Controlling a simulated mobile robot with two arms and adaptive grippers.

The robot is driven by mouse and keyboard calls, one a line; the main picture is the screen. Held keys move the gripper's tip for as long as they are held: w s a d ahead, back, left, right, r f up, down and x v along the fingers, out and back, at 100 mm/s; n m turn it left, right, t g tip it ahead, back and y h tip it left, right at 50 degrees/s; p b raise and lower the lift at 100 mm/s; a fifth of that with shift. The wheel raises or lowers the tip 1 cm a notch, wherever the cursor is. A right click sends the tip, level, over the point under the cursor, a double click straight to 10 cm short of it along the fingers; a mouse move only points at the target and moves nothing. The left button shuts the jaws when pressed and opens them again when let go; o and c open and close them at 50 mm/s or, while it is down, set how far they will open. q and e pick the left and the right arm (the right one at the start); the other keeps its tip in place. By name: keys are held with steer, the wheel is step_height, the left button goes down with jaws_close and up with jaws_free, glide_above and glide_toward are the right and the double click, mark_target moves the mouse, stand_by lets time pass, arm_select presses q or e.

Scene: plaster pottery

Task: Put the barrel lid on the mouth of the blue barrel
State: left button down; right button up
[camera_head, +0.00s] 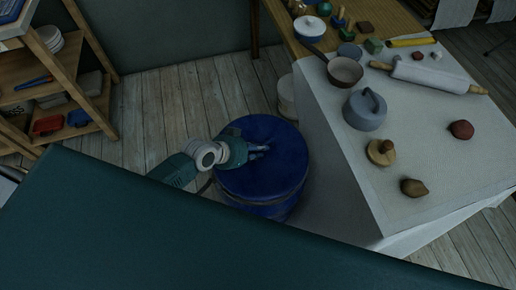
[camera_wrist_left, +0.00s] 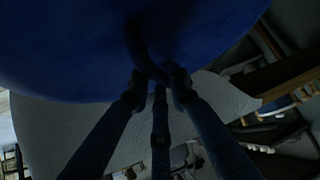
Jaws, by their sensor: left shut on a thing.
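The blue barrel lid (camera_head: 283,172) is a round disc in the head view, over the top of the blue barrel (camera_head: 278,209). The barrel's side shows only below the lid's near edge, and its mouth is hidden. My left gripper (camera_head: 258,152) reaches in from the left over the lid and is shut on its handle. In the left wrist view the lid (camera_wrist_left: 200,30) fills the top, and the fingers (camera_wrist_left: 157,82) close around its dark handle (camera_wrist_left: 141,48). I cannot tell whether the lid touches the rim all round. My right gripper is not in view.
A table with a white cloth (camera_head: 425,170) stands close on the barrel's right. It bears a grey lidded pot (camera_head: 365,110), a pan (camera_head: 345,71) and a rolling pin (camera_head: 425,76). A wooden shelf (camera_head: 62,65) stands far left. Plank floor (camera_head: 180,105) is clear between.

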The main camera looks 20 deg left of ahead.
arm_select(q)
steer(key=shift+w+f, duration=0.1)
steer(key=shift+f, duration=0.1)
steer(key=c, duration=1.6)
jaws_free()
steer(key=shift+o, duration=0.4)
steer(key=shift+f, duration=0.15)
steer(key=v, duration=1.2)
